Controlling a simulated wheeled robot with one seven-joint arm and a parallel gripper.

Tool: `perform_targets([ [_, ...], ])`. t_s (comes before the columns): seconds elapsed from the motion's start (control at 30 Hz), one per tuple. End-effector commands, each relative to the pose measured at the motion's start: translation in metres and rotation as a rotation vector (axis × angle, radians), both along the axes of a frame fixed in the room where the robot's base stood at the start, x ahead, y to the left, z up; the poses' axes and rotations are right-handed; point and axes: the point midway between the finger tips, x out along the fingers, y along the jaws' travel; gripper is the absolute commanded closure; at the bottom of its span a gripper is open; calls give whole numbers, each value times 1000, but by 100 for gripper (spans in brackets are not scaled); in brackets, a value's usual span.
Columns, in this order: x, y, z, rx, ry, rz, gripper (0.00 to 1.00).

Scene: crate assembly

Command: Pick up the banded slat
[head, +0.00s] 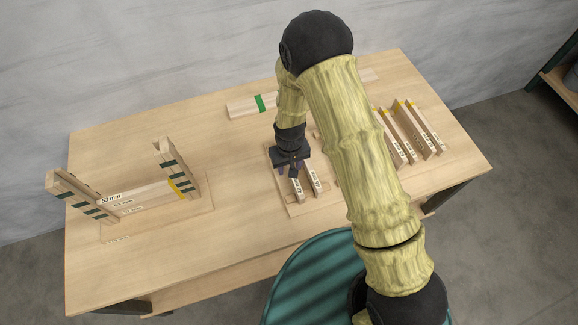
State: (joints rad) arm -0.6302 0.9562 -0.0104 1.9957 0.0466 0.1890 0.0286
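A pale wooden slat with a green band (261,103) lies flat at the back of the table; its right part is hidden behind my arm. My gripper (291,170) points down over the left end of a rack, in front of the green-banded slat and apart from it. Two short labelled slats, one on the left (297,190) and one on the right (315,181), stand in the rack just below and beside the fingers. I see nothing clearly held between them.
A partly built crate (140,200) with two uprights and labelled side slats stands at the left. Several yellow-marked slats (418,132) stand at the right, partly behind my arm. The table (215,150) is clear between the crate and the rack. A teal round object (315,275) is in front.

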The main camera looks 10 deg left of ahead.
Motion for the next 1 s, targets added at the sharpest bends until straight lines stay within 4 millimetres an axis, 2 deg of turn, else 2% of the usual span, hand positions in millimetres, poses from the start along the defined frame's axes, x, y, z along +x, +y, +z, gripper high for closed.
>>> perform_targets([
  [0.33, 0, 0, 0, -1, 1, 0, 58],
  [0.37, 0, 0, 0, -1, 1, 0, 62],
  [0.5, 0, 0, 0, -1, 1, 0, 90],
  [0.57, 0, 0, 0, -1, 1, 0, 100],
  [0.87, 0, 0, 1, 0, 0, 0, 100],
  [1.0, 0, 0, 9, 1, -1, 0, 100],
])
